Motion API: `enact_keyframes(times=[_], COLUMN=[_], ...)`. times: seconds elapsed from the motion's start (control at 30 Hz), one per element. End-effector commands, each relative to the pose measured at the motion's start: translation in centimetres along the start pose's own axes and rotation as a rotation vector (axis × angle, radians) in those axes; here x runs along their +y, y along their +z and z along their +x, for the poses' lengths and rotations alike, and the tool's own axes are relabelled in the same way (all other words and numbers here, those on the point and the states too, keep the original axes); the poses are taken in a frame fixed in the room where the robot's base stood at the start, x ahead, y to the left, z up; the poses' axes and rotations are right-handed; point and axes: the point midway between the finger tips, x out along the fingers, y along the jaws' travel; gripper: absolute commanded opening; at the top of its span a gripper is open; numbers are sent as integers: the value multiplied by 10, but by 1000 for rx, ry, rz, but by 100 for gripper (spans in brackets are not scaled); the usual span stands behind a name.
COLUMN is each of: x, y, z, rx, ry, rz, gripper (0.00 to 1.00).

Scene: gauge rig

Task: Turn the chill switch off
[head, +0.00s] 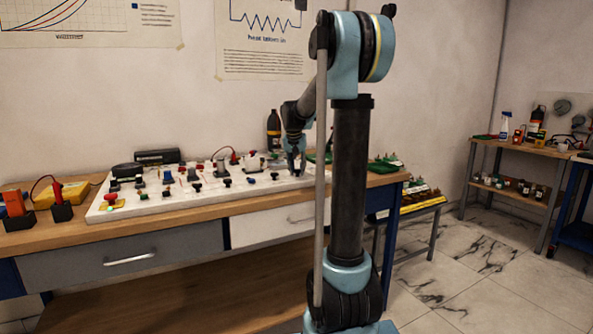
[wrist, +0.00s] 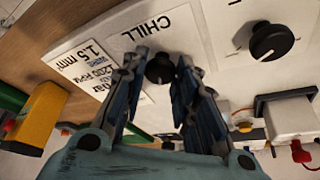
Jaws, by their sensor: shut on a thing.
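The chill switch (wrist: 159,71) is a small black rotary knob on a white panel (wrist: 225,35), beside a label reading CHILL that appears upside down in the wrist view. My gripper (wrist: 158,62) has its two blue-black fingers on either side of this knob and is shut on it. The fingers cover its sides, and I cannot make out its pointer mark. In the head view my gripper (head: 295,168) reaches down to the right end of the white panel (head: 205,200) on the wooden bench, and the knob is hidden there.
Another black knob (wrist: 271,41) with a white mark sits to the right in the wrist view. A white block with a red plug (wrist: 303,152) stands near my right finger. Several other switches and knobs crowd the panel. A black bottle (head: 273,130) stands behind it.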

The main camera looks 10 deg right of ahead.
Motion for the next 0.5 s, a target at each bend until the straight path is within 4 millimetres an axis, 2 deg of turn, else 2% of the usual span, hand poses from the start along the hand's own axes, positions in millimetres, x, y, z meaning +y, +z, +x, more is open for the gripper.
enact_keyframes(times=[0.5], x=[2], y=[-2], z=[0], rx=[2], ry=[-186], rz=[-435], gripper=[4])
